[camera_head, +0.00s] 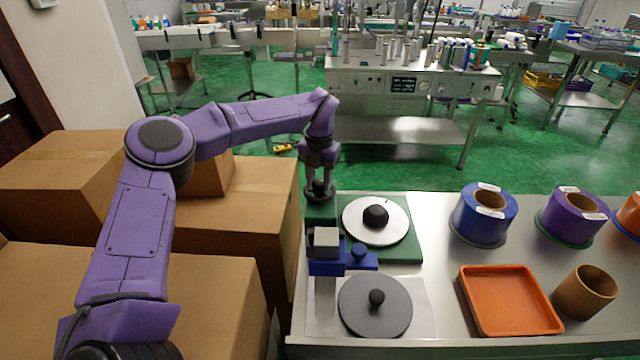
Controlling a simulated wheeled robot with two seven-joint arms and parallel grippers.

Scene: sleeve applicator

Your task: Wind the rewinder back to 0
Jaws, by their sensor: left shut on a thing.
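My left arm reaches in from the left over the boxes, and my left gripper (320,187) points down at the back left corner of the machine. It is shut on a dark round knob, mostly hidden by the gripper, above a green block (321,211). Beside it, a white disc (358,227) with a black hub lies on a green base plate (405,257). In front, a dark grey disc (375,313) with a black knob lies on a pale plate. I cannot tell which disc is the rewinder's, and no scale marking is readable. My right gripper is not in view.
A blue unit with a grey block (326,240) stands between the discs. Blue (466,224) and purple (555,226) rolls, an orange tray (486,318) and a brown tube (570,304) are on the steel table. Cardboard boxes (225,270) stand left of the table.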

